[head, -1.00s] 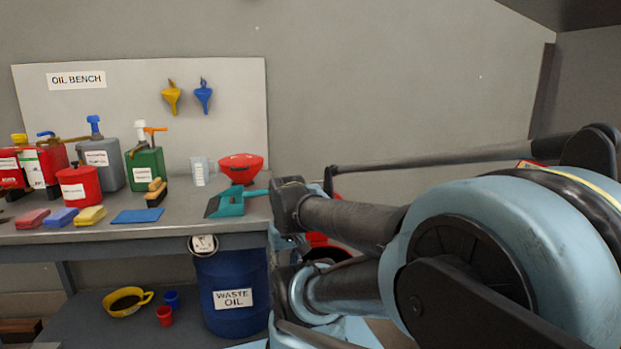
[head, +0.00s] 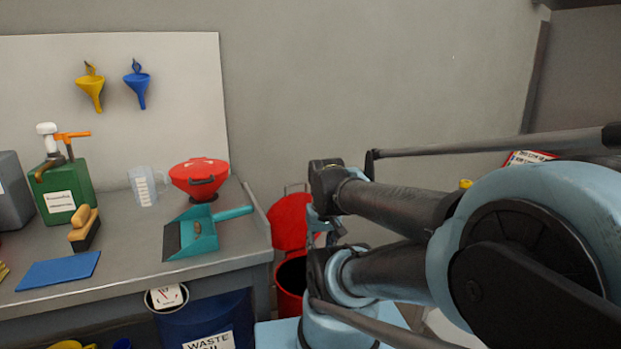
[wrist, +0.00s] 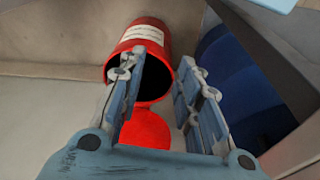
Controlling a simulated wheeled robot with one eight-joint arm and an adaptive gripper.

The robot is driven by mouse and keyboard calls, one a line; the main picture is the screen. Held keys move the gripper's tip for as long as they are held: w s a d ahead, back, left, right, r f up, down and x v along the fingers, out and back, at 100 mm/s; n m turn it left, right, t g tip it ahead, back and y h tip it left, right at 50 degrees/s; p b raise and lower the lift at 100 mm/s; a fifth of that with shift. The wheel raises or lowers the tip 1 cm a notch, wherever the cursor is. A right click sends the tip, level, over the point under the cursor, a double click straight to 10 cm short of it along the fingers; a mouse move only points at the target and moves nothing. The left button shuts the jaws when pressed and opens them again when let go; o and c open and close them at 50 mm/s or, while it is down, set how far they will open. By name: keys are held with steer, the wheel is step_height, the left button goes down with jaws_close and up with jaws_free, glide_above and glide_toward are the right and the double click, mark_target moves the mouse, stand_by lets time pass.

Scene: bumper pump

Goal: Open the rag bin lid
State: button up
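The rag bin (head: 287,300) is a red can on the floor, right of the bench. Its round red lid (head: 290,218) stands raised at the back, and the dark inside shows below it. In the wrist view the bin (wrist: 166,36) has a white label and an uncovered dark mouth, with the lid (wrist: 146,128) swung away from it. My gripper (wrist: 165,68) has its two fingers apart, with nothing seen held between them. The fingers overlap the bin and lid in the picture; I cannot tell whether they touch. My arm hides the bin's right side in the head view.
The bench (head: 130,268) stands at left, with a teal dustpan (head: 193,236) and a red bowl-like container (head: 199,178) near its right end. A blue waste oil drum (head: 215,318) is below it, close to the bin. Bare wall lies behind.

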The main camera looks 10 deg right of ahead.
steer(key=shift+w, duration=0.3)
step_height(320, 180, up, 20)
steer(key=n, duration=2)
glide_above(296, 184)
steer(key=s, duration=0.4)
steer(key=shift+t+y, duration=0.3)
steer(key=shift+t, duration=0.1)
steer(key=x, duration=1.6)
steer(key=shift+s+d, duration=0.1)
steer(key=shift+d, duration=0.2)
jaws_close()
